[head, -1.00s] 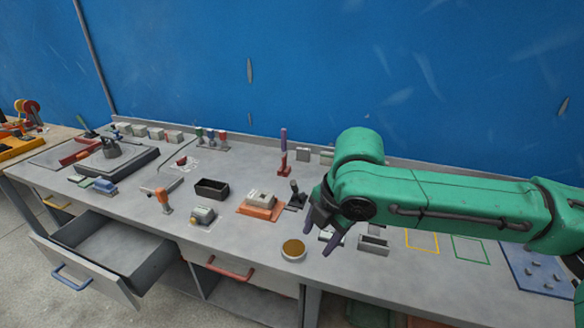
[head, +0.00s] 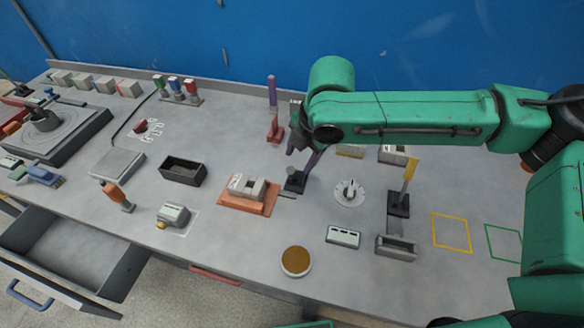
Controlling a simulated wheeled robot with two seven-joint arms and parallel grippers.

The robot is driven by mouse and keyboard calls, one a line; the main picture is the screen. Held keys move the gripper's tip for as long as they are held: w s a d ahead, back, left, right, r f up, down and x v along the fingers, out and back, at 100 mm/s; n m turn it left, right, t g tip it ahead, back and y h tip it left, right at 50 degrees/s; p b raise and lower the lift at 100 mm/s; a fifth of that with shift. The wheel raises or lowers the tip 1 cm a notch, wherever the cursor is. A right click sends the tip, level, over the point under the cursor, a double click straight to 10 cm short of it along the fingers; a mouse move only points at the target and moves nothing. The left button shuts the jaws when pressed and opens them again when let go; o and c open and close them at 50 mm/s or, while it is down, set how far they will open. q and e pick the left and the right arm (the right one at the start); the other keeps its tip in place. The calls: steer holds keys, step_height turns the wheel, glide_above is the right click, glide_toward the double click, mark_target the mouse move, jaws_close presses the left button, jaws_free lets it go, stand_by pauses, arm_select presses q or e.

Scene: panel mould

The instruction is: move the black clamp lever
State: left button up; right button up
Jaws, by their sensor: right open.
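The black clamp (head: 296,184) stands on the bench just right of the orange fixture plate. Its short dark lever is close under my right gripper and partly hidden by it. My right gripper (head: 302,160) is open, its two purple-grey fingers pointing down at the lever. I cannot tell whether the lever is between the fingers or whether they touch it. My left gripper is not in view.
The orange plate (head: 247,203) holds a grey block left of the clamp. A red clamp with a purple handle (head: 273,93) stands behind. A white dial (head: 349,192) and a yellow-handled black clamp (head: 400,202) stand right. A black bin (head: 183,170) is left.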

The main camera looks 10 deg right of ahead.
mark_target(292, 172)
steer(key=x, duration=0.6)
steer(key=w+x, duration=0.1)
steer(key=x, duration=0.2)
steer(key=shift+r, duration=0.2)
steer(key=shift+f, duration=0.3)
steer(key=shift+s, duration=0.2)
steer(key=shift+w, duration=0.1)
jaws_close()
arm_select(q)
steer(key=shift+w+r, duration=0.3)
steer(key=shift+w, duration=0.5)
